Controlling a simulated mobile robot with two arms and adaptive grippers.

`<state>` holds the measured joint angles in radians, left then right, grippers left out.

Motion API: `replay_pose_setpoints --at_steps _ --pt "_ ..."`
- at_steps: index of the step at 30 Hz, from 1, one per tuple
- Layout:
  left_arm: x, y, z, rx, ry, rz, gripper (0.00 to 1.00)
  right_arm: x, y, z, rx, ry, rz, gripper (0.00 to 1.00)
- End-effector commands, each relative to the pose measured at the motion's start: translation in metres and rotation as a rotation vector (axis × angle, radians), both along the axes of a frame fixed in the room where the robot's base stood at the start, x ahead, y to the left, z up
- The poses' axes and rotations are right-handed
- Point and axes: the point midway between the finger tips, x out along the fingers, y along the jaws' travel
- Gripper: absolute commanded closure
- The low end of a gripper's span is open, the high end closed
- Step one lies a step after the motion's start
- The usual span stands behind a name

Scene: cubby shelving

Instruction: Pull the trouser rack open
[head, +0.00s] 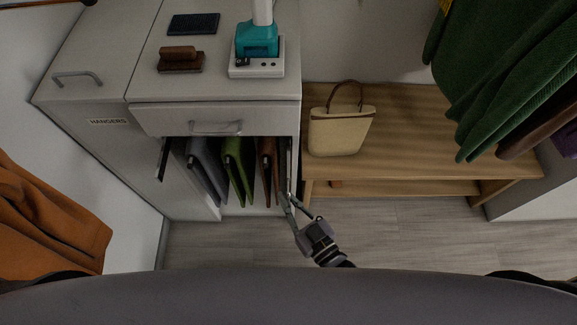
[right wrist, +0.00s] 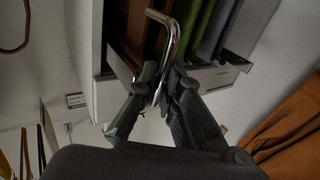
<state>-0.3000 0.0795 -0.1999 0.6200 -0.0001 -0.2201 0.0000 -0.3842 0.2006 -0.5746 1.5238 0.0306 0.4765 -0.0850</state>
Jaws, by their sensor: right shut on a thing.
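The trouser rack hangs in the open bay under the drawer, with grey (head: 205,170), green (head: 238,168) and brown (head: 267,168) trousers side by side. In the right wrist view a bent, shiny metal handle (right wrist: 176,40) stands out in front of the trousers. My right gripper (head: 290,200) is at the right front edge of the bay. In the right wrist view its fingers (right wrist: 163,88) are closed on the end of the metal handle. The handle is hardly visible in the head view. My left gripper is not in view.
A closed drawer (head: 222,121) with a bar handle is above the bay. A teal and white device (head: 257,62) and brushes stand on the cabinet top. A wooden bench (head: 410,130) with a cream handbag (head: 340,130) is at the right. The floor (head: 385,235) in front is clear.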

Motion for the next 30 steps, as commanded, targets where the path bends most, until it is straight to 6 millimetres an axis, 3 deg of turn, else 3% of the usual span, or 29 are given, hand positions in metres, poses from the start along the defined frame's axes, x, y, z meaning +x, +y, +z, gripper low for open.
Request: replay_pose_setpoints --at_steps 1,6,15,22,30 --pt "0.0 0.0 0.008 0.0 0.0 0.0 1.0 -0.021 0.0 0.002 0.0 0.011 0.0 1.0" --pt "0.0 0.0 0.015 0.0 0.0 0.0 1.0 -0.081 0.0 0.001 -0.001 0.009 0.0 1.0" --pt "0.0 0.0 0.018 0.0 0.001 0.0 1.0 -0.167 0.0 -0.001 0.0 0.006 0.0 1.0" --pt "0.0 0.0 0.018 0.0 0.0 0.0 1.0 -0.203 0.0 0.0 0.0 0.002 0.0 1.0" --pt "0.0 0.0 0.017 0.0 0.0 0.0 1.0 -0.215 0.0 0.0 0.001 -0.001 -0.001 1.0"
